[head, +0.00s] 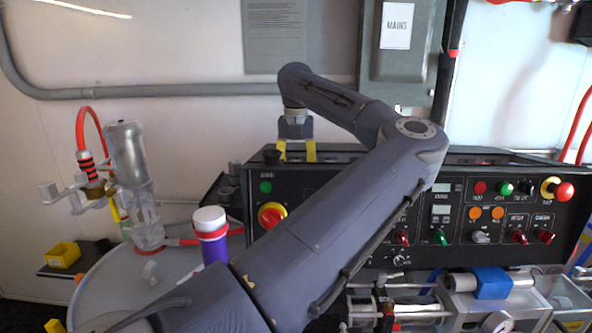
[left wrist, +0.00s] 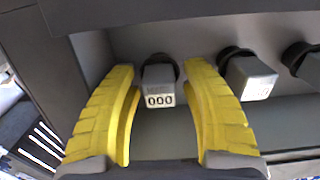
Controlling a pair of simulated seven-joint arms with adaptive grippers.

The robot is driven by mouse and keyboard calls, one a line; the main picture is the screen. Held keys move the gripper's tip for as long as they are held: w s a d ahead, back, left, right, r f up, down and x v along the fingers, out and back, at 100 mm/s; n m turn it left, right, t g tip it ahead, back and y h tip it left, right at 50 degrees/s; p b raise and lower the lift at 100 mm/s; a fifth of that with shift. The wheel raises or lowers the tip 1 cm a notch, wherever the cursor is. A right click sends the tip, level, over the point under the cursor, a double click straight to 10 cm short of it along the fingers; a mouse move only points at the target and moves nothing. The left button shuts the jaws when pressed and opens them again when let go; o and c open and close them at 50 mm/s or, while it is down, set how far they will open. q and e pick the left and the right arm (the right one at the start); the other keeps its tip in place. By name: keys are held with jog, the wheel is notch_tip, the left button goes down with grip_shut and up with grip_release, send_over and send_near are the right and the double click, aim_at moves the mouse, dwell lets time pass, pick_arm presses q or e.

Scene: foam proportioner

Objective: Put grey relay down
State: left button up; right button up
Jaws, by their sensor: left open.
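My left gripper (head: 297,150) reaches over the back of the black control panel (head: 375,262) with its yellow fingers pointing down. In the left wrist view the left gripper (left wrist: 160,118) is open, one finger on each side of a small grey relay (left wrist: 158,86). The relay has a white label reading 000 and stands at a round black socket in a grey tray (left wrist: 165,140). Gaps show between the relay and both fingers. In the head view the relay is hidden behind the panel and gripper. My right gripper is not in view.
Two more grey blocks, a nearer one (left wrist: 248,76) and one at the edge (left wrist: 312,68), stand in a row to the right in the wrist view. A purple bottle with a white cap (head: 210,232) and a clear cylinder (head: 138,180) stand left of the panel.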

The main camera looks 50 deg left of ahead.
pick_arm(q)
notch_tip(320, 180, up, 13)
jog(key=shift+f, duration=0.2)
dwell(0.4)
dwell(0.3)
